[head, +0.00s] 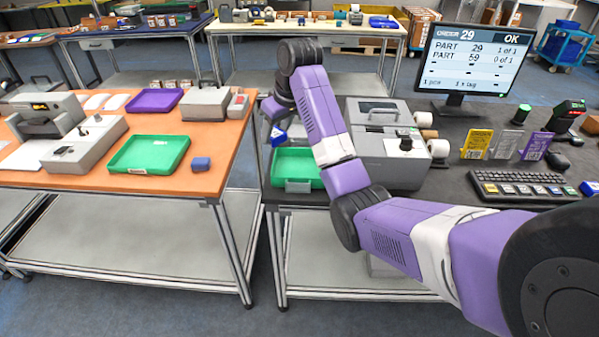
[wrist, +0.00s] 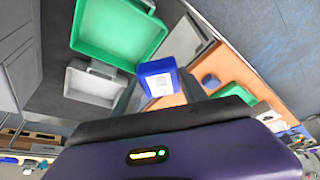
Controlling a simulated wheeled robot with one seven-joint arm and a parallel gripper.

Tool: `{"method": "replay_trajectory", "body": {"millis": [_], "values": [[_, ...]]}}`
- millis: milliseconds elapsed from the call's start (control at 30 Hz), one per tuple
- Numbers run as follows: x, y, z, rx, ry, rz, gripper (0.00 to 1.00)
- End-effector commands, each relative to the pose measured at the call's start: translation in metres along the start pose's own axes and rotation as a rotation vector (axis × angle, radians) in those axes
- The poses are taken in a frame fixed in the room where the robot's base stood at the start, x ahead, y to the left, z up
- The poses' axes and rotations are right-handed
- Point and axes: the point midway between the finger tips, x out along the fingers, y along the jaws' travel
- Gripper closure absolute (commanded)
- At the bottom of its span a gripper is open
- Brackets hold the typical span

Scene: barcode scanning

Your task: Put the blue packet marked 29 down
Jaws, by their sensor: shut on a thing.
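The blue packet (head: 278,137) hangs from my gripper (head: 273,112), in the air just left of and above the green tray (head: 297,167) on the dark table. My gripper is shut on it. In the wrist view the packet (wrist: 158,76) shows its white label, too small to read. There the green tray (wrist: 118,30) lies beyond the packet to the upper left, with a grey tray (wrist: 92,84) beside it. The green tray looks empty in the part I see; my arm hides some of it in the head view.
A grey machine (head: 385,125) stands right of the green tray. The monitor (head: 470,62) reads order 29, OK. The orange table (head: 215,135) at the left holds another green tray (head: 148,154) and a small blue block (head: 201,163). A gap separates the tables.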

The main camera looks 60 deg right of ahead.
Motion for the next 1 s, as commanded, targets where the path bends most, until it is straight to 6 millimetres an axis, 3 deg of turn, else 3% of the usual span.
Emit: {"method": "replay_trajectory", "body": {"millis": [33,133,233,333,1000], "values": [[-0.014,0.02,-0.006,0.014,0.003,0.007,1.0],[-0.034,0.045,-0.01,0.028,0.002,0.013,1.0],[-0.046,0.06,-0.013,0.035,0.001,0.016,1.0],[-0.045,0.066,-0.011,0.039,-0.002,0.015,1.0],[0.083,0.067,0.044,0.04,-0.003,0.016,1.0]]}}
